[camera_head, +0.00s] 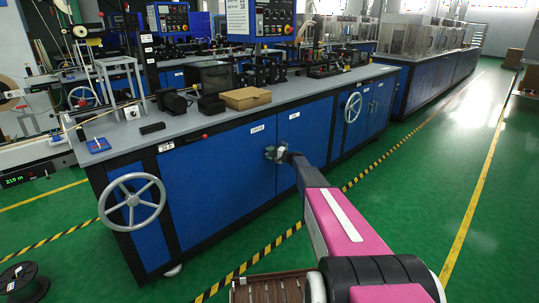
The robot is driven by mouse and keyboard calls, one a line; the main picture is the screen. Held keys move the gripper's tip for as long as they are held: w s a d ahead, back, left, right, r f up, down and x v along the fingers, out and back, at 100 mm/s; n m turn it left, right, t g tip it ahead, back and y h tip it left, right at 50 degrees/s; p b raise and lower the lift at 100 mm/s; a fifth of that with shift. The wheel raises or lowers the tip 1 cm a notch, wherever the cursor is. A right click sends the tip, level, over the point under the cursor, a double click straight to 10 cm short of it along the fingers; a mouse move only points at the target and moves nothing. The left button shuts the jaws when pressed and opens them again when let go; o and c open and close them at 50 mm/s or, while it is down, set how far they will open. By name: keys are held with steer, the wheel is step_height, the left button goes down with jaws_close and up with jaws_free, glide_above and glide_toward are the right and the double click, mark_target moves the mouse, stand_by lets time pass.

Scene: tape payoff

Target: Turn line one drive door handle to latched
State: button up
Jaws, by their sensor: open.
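The drive door is a blue panel (224,180) on the front of the long machine cabinet, with a small white label (257,129) near its top. My gripper (274,154) is at the door's right edge, at the seam with the blue panel beside it. My pink and black arm reaches up to it from the lower right. The door handle is not clearly visible; the gripper and wrist cover that spot. The gripper is open, but I cannot tell whether its fingers are around the handle or touching it.
A grey handwheel (132,201) sticks out at the cabinet's left end, and a smaller one (353,107) is farther right. A cardboard box (245,98) lies on the cabinet top. A black spool (24,281) stands at lower left. Green floor with striped tape is clear in front.

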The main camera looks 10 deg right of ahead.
jaws_close()
